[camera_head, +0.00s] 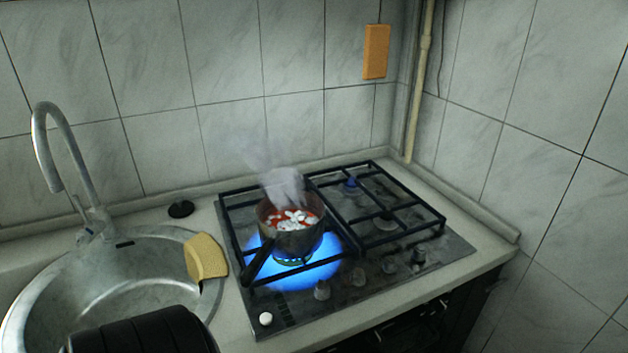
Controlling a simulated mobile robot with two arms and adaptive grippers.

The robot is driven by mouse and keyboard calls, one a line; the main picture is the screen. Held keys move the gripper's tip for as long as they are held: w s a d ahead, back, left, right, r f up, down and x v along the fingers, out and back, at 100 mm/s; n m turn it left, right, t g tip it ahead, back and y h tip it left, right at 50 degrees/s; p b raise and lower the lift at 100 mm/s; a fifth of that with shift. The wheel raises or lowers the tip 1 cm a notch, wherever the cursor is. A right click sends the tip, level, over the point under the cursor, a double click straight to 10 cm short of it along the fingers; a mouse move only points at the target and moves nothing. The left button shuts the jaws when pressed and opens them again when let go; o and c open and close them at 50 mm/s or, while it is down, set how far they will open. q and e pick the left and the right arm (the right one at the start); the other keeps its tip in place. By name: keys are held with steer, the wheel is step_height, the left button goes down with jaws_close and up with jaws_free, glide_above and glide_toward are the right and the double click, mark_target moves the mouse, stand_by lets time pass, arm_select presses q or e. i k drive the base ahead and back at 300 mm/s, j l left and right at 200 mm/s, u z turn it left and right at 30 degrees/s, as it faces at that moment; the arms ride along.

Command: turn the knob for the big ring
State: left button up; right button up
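The gas hob (375,283) is set in the counter under black grates. A row of several knobs runs along its front edge: a pale knob (265,318) at the left, grey knobs (322,290) in the middle and a dark knob (418,257) at the right. I cannot tell which knob serves the big ring. A wide blue flame (325,265) burns at the front left ring under a steaming pot (293,238) with red and white food. Its dark handle points front left. A small blue spot shows at the back burner (350,183). Neither gripper is in view.
A round metal sink (110,275) with a tall tap (55,150) is at the left. A yellow sponge (205,256) lies on its right rim. A black sink plug (180,209) lies behind. An orange box (376,51) hangs on the tiled wall. My dark arm part covers the lower left.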

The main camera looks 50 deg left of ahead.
mark_target(357, 281)
steer(key=u, duration=1.3)
